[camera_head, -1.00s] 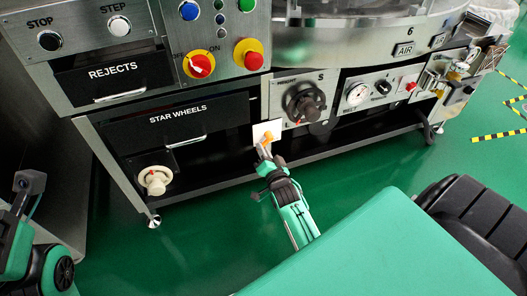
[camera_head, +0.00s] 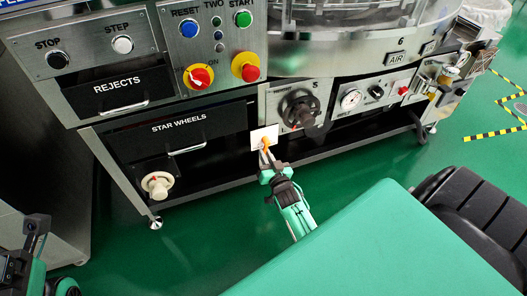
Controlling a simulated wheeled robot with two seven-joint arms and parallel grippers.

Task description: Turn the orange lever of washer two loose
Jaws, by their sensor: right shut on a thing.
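The orange lever (camera_head: 265,144) sits on a small white plate (camera_head: 258,134) at the lower front of the washer, just right of the drawer marked STAR WHEELS. My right gripper (camera_head: 266,153) is at the lever with its fingers shut on it. The fingers and the lever overlap, so only a little of the orange shows. My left gripper (camera_head: 29,240) is at the lower left edge, partly cut off and away from the washer. Its fingertips are not clear. A panel on the washer reads TWO.
A large black knob (camera_head: 304,111) stands right of the plate, and a pressure gauge (camera_head: 350,99) is further right. A cream knob (camera_head: 157,185) is low on the left.

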